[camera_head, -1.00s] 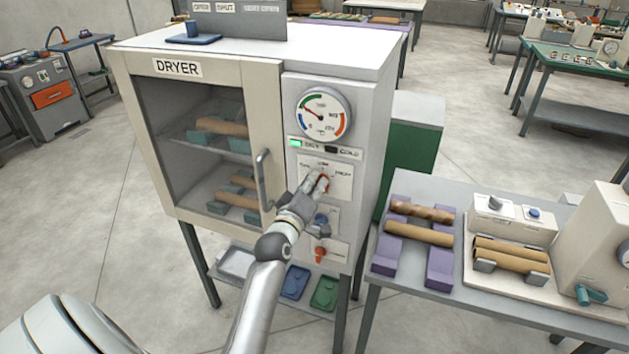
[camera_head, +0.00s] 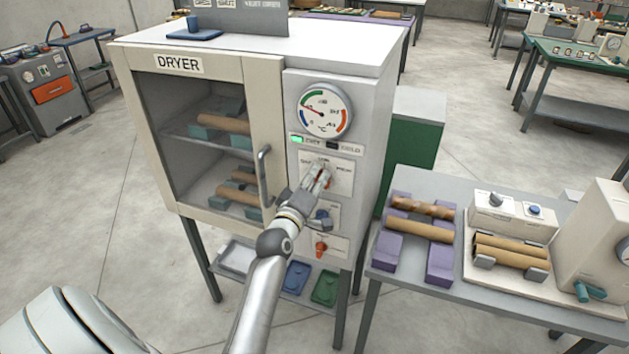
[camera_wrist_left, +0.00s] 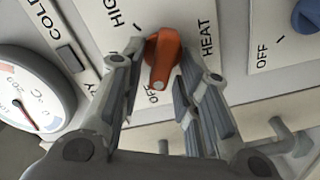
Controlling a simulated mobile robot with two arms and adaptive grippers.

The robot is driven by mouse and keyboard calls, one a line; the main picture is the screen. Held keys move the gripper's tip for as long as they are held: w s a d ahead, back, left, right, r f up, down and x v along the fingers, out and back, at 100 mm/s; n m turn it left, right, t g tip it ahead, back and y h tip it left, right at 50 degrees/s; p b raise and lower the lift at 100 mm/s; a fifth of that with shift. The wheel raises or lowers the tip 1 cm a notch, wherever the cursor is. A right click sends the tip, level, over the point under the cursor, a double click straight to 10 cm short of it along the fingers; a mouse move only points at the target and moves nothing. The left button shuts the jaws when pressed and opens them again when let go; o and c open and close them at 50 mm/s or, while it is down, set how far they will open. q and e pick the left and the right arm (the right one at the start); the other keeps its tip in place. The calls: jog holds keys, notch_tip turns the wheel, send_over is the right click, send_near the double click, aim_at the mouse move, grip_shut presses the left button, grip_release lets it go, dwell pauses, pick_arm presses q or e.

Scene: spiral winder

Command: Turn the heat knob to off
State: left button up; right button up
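The orange heat knob (camera_wrist_left: 163,52) sits on its white HEAT plate on the dryer front; in the head view the knob (camera_head: 327,178) is mostly hidden by my fingers. In the left wrist view its end with the pale dot lies beside a partly covered OFF label. HIGH is readable at the top. My left gripper (camera_wrist_left: 161,75) is open, its fingers on either side of the knob with little space; I cannot tell if they touch it. In the head view the left gripper (camera_head: 319,178) is at the plate. My right gripper is not in view.
A temperature gauge (camera_head: 325,109) and a green-lit indicator (camera_head: 297,139) are above the knob. A blue knob (camera_head: 322,216) and an orange-red knob (camera_head: 321,248) are below. The door handle (camera_head: 264,177) stands out close left. A table (camera_head: 395,292) with tubes stands right.

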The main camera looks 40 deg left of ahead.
pick_arm(q)
jog(key=shift+s, duration=0.1)
jog(key=v, duration=1.2)
dwell(0.4)
jog(key=d+f+m+g+h+b, duration=0.1)
jog(key=d+f+m+g, duration=0.15)
jog(key=f, duration=0.95)
jog(key=d+f+m+g+h+b, duration=0.2)
jog(key=d+f, duration=0.2)
jog(key=f, duration=0.8)
jog(key=s+d+f+m+g+h+b, duration=0.1)
jog(key=s+d+f+m+g, duration=0.15)
jog(key=f, duration=0.65)
jog(key=s+d+f+m+g, duration=0.1)
jog(key=s+d+f, duration=0.25)
jog(key=f, duration=0.55)
jog(key=s+d+f+m+g+b, duration=0.2)
jog(key=s+f+m+g, duration=0.2)
jog(key=s+f, duration=1)
jog(key=s+a+f+m+g+b, duration=0.1)
jog(key=s+f, duration=0.4)
jog(key=s, duration=0.5)
jog(key=s+a+f+m+g+b, duration=0.1)
jog(key=s+f+m+g, duration=0.2)
jog(key=s, duration=0.8)
notch_tip(320, 180, down, 2)
jog(key=shift+f+m+g, duration=0.1)
jog(key=shift+m+g, duration=0.2)
jog(key=shift+m, duration=0.5)
